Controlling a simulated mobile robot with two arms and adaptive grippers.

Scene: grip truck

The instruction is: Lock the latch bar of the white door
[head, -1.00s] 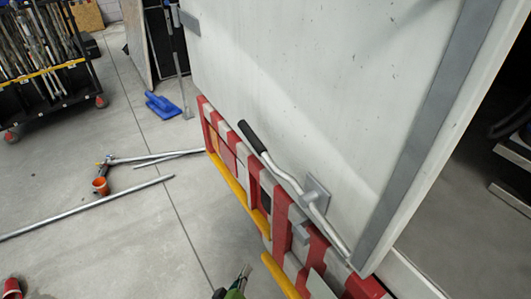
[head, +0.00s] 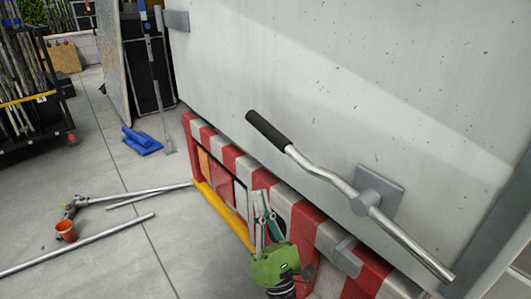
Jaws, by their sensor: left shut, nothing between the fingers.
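The white door (head: 330,70) fills the right half of the head view. Its latch bar (head: 322,172) is a bent metal rod with a black grip (head: 268,130) at the upper left end. The bar runs down to the right through a square grey mount (head: 378,190) on the door and stands tilted. My left gripper (head: 264,196), with a green body, is below and left of the bar, in front of the red and white bumper. Its fingers point up, are shut and empty, and are apart from the bar. My right gripper is not in view.
A red and white striped bumper (head: 232,158) with a yellow rail (head: 222,212) runs under the door. A blue object (head: 141,140) and a black rack (head: 40,115) stand farther back.

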